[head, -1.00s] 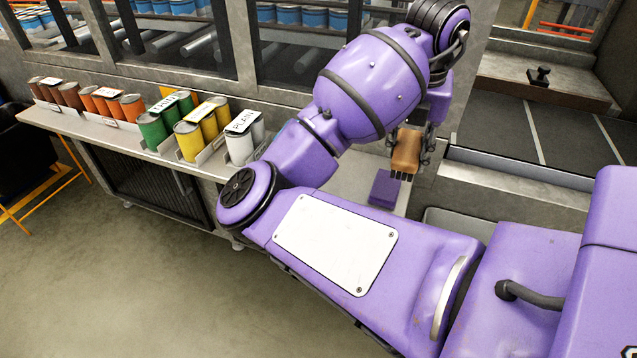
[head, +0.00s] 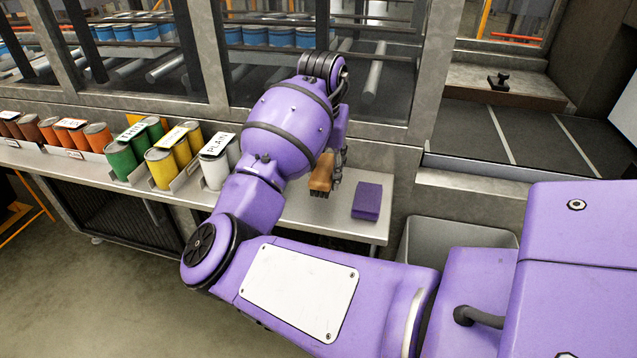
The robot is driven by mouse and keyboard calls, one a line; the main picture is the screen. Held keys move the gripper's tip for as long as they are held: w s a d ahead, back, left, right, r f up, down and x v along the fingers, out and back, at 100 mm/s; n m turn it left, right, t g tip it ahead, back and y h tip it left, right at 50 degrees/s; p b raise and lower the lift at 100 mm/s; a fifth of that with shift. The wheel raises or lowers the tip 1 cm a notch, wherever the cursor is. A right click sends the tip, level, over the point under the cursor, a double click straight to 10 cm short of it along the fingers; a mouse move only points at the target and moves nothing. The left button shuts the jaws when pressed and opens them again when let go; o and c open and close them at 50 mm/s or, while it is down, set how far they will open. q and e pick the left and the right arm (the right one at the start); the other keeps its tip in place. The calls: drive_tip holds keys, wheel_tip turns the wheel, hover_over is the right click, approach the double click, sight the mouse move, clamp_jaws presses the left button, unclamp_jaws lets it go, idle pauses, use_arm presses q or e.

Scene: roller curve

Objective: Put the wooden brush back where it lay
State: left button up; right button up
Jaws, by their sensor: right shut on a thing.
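The wooden brush (head: 322,172) is a brown block with dark bristles pointing down. My right gripper (head: 335,174) is shut on it, mostly hidden behind my purple arm and the brush. The brush is over the grey bench (head: 300,211), left of a purple block (head: 367,201) that lies on the bench. I cannot tell whether the bristles touch the bench top. My left gripper is not in view.
Cans in white, yellow (head: 163,168), green (head: 120,160) and orange stand in labelled holders along the bench to the left. A grey bin (head: 455,235) stands right of the bench end. A glazed frame with rollers rises behind the bench. Bench around the purple block is clear.

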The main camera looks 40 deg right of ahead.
sight(317, 169)
drive_tip(key=shift+w+a+f, duration=0.15)
drive_tip(key=shift+w+f, duration=0.5)
drive_tip(key=shift+f, duration=0.15)
drive_tip(key=shift+w+f, duration=0.2)
drive_tip(key=shift+f, duration=1.5)
drive_tip(key=shift+f, duration=0.1)
drive_tip(key=shift+f, duration=0.15)
drive_tip(key=o, duration=1.1)
drive_tip(key=r, duration=0.4)
drive_tip(key=a+r, duration=0.1)
drive_tip(key=r, duration=0.3)
drive_tip(key=s+r, duration=0.1)
drive_tip(key=r, duration=0.3)
drive_tip(key=shift+s+a+r, duration=0.1)
drive_tip(key=shift+a+r, duration=0.1)
